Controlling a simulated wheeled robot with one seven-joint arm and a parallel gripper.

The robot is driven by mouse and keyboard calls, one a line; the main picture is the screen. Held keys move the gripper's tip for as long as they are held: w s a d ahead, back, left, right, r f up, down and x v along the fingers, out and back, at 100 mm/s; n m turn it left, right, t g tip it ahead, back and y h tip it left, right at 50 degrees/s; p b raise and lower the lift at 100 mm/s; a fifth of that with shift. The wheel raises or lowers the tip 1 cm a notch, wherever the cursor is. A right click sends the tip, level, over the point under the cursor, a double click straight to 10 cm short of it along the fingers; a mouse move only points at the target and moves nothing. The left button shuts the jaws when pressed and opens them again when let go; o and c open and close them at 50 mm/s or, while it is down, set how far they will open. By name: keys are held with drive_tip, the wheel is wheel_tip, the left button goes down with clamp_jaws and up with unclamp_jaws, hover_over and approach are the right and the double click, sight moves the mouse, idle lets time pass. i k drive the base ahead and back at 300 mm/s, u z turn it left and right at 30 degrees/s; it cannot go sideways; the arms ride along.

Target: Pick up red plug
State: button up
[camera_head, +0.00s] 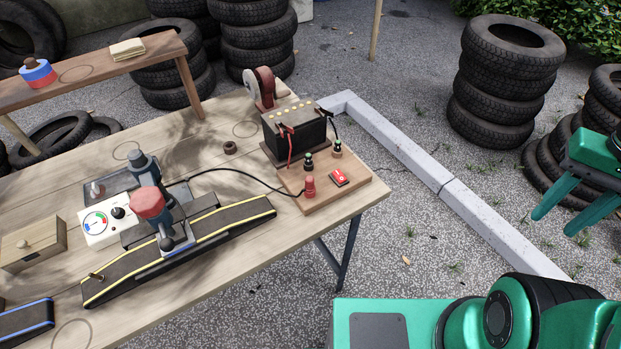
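The red plug (310,187) stands upright on a small wooden board (344,196) at the right end of the table. A black cable (240,173) runs from it to the left, towards a device on the table. My gripper (557,222) is at the far right, well away from the plug and over the pavement. Its green fingers are apart, with nothing seen between them.
A black battery (293,131) stands behind the board, with a tape reel (263,87) beyond it. A striped conveyor track (180,245) and a gauge box (107,222) lie to the left. Tyre stacks (505,82) and a kerb (430,170) are beyond the table (235,262).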

sight(309, 188)
drive_tip(key=k, duration=1.1)
drive_tip(key=u, duration=0.45)
drive_tip(key=i, duration=0.7)
drive_tip(key=u, duration=0.1)
